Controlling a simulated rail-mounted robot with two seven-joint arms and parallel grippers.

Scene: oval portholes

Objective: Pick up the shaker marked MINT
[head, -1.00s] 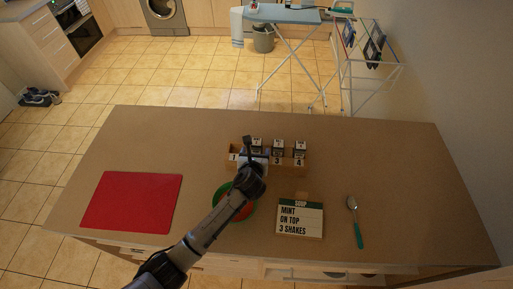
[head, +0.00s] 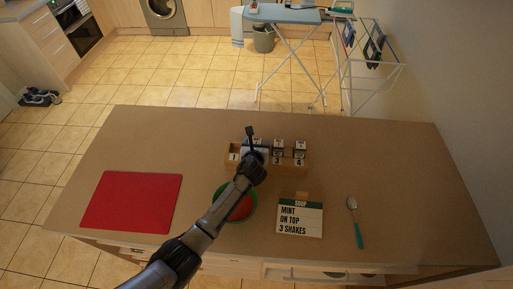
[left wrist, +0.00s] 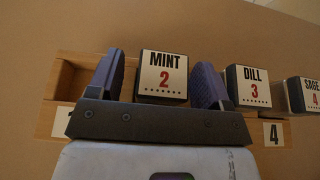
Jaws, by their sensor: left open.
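The shaker marked MINT (left wrist: 163,75) has a white label with a red 2 and sits in the wooden rack (left wrist: 62,112) in the left wrist view. My left gripper (left wrist: 165,80) is open, with one finger on each side of the MINT shaker; I cannot tell whether they touch it. In the head view my left gripper (head: 252,145) is over the rack (head: 234,147) and mostly hides this shaker. My right gripper is not in view.
Shakers marked DILL (left wrist: 250,86) and SAGE (left wrist: 305,94) stand to the right in the rack; its leftmost compartment is empty. A green-rimmed bowl (head: 250,212), a sign (head: 300,217), a spoon (head: 356,225) and a red mat (head: 132,202) are on the counter.

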